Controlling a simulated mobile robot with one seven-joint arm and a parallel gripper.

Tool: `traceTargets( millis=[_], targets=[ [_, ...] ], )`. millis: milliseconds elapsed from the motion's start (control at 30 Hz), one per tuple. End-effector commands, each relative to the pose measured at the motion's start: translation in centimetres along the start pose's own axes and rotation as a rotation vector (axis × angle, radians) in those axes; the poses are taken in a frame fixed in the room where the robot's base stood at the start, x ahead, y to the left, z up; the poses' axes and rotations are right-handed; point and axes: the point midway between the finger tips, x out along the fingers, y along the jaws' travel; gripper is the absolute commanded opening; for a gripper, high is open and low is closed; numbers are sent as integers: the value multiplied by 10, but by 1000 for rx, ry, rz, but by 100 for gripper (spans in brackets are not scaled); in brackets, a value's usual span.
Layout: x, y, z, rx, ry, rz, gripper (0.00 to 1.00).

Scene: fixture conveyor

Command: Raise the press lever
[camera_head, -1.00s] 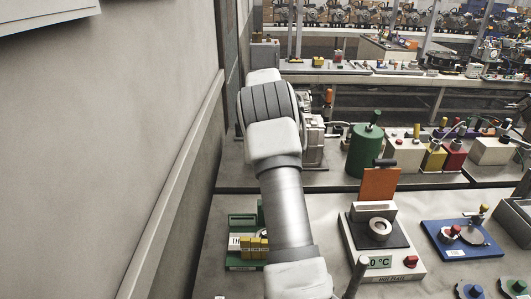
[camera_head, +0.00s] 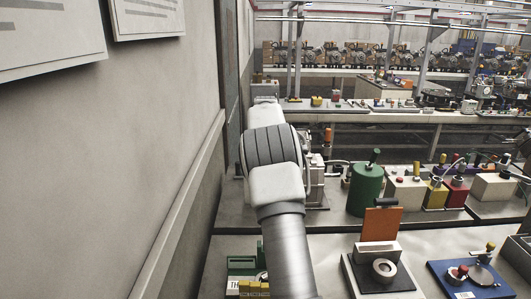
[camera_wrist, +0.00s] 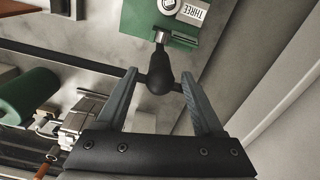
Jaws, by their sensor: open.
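In the wrist view, a lever with a black rounded knob (camera_wrist: 159,82) on a short metal stem joins a green fixture (camera_wrist: 133,17) marked THREE; I take it for the press lever. My gripper (camera_wrist: 158,75) is open, with one grey finger on each side of the knob. Whether a finger touches the knob is unclear. In the head view, part of a green fixture (camera_head: 243,267) with yellow blocks and a cut-off "TH" label shows left of my arm. My arm hides its right side, and the gripper is hidden in that view.
A white device (camera_head: 378,249) with an upright orange plate stands right of my arm, beside a blue base (camera_head: 468,280). A green cylinder (camera_head: 366,190) stands behind, with coloured boxes to its right. A wall (camera_head: 150,150) runs close along the left.

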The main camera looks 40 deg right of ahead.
Motion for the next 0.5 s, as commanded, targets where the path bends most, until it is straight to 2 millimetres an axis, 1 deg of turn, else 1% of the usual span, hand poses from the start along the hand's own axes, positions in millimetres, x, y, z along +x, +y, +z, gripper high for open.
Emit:
traceTargets(
  millis=[33, 100, 300, 500],
  targets=[
    [-13, 0, -1, 0, 5, 1, 69],
    [-30, 1, -1, 1, 4, 1, 69],
    [-73, 0, 0, 1, 3, 2, 69],
    [-101, 1, 0, 1, 3, 2, 69]
  ],
)
